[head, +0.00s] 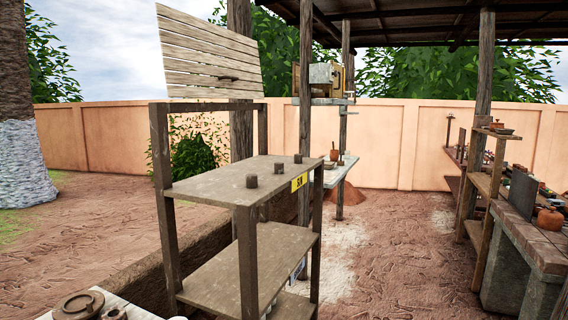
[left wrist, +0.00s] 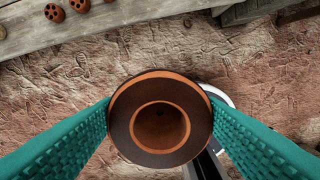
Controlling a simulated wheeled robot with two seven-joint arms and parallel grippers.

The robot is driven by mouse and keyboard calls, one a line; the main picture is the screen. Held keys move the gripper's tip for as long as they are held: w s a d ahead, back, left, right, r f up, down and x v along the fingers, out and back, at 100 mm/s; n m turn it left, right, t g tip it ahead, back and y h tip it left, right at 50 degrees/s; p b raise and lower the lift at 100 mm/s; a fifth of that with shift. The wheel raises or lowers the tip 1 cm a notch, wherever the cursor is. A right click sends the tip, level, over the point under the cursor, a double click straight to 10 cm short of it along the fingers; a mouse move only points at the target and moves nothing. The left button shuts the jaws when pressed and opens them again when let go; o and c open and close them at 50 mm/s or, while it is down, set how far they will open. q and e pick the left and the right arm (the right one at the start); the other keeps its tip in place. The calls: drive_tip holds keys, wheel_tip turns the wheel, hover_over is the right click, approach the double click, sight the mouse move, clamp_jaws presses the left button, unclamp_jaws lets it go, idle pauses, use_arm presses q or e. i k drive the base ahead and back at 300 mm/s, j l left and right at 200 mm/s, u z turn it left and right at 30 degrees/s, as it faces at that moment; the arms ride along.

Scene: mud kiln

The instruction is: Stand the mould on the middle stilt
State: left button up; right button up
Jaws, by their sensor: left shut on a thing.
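In the left wrist view my left gripper (left wrist: 160,98) is shut on the mould (left wrist: 122,121), its two teal fingers on either side. The mould is round, terracotta with a dark brown band and a hollow centre, seen end-on. Neither gripper nor the mould shows in the head view. In the head view three short grey-brown stilts stand in a row on the top board (head: 215,184) of a wooden rack: the near stilt (head: 251,181), the middle stilt (head: 279,168) and the far stilt (head: 298,158). Nothing stands on any of them.
A yellow tag (head: 299,183) is on the rack's edge. A slatted panel (head: 209,58) rises behind the rack. Round pieces (head: 78,304) lie on a white surface at bottom left. A brick bench (head: 532,240) is at right.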

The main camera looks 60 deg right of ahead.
sight(279, 164)
drive_tip(key=l, duration=0.7)
drive_tip(key=i+l, duration=0.1)
drive_tip(key=l, duration=1.3)
drive_tip(key=i+l+z, duration=0.1)
drive_tip(key=l, duration=0.55)
drive_tip(key=i+l, duration=0.1)
drive_tip(key=l, duration=1.3)
drive_tip(key=i+l, duration=0.15)
drive_tip(key=l, duration=1.2)
drive_tip(key=i+z, duration=0.05)
